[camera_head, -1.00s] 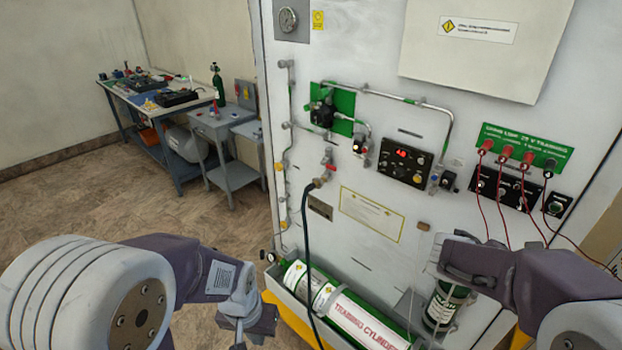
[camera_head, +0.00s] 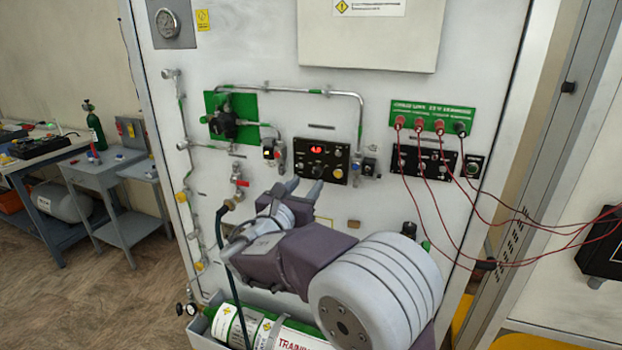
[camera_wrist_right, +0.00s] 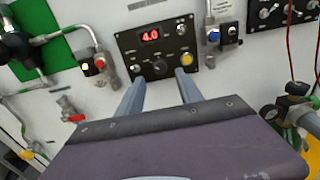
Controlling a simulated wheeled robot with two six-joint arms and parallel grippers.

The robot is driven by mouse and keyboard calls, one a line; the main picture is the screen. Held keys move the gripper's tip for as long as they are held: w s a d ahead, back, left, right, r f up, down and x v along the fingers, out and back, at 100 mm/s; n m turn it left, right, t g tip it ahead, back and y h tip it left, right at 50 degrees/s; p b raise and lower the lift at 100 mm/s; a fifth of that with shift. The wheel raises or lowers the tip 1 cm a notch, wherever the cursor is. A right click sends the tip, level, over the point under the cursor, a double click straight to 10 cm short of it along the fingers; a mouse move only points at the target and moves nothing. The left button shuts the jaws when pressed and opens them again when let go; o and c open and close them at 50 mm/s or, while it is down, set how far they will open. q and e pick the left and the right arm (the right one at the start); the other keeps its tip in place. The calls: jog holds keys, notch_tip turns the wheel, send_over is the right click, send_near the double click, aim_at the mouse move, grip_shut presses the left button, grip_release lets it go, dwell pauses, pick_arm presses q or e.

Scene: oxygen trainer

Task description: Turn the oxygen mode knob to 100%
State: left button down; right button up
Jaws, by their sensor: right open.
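The black oxygen control panel (camera_head: 327,160) has a red lit display and is mounted on the white upright board. In the right wrist view the panel (camera_wrist_right: 150,35) shows its display reading 4.0, a dark knob (camera_wrist_right: 159,67) in its lower row and a yellow one (camera_wrist_right: 187,58) to the right. Their labels are too small to read, so I cannot tell which is the mode knob. My right gripper (camera_head: 305,183) is open and empty, just below the panel. In the wrist view its fingertips (camera_wrist_right: 160,77) lie either side of the dark knob, apparently short of it. My left gripper is out of view.
Valves and pipes (camera_head: 235,120) lie left of the panel. Red leads (camera_head: 440,210) hang from sockets on the right. A hose runs down left of my right arm, and a training cylinder (camera_head: 290,338) lies below. Open floor (camera_head: 100,300) is at left.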

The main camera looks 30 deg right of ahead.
aim_at(315, 175)
jog(key=x, duration=0.5)
jog(key=shift+w+d, duration=0.1)
jog(key=shift+d, duration=0.05)
grip_shut()
jog(key=shift+f+m+b, duration=0.25)
jog(key=shift+m+b, duration=0.05)
jog(key=shift+b, duration=0.2)
jog(key=m+b, duration=0.6)
jog(key=b, duration=0.2)
jog(key=shift+f+m+b, duration=0.15)
jog(key=shift+m+b, duration=0.15)
jog(key=shift+b, duration=0.1)
jog(key=shift+r+m+b, duration=0.1)
jog(key=shift+m+b, duration=0.8)
jog(key=shift+r+m+b, duration=0.15)
jog(key=shift+m+b, duration=0.7)
jog(key=shift+m, duration=0.05)
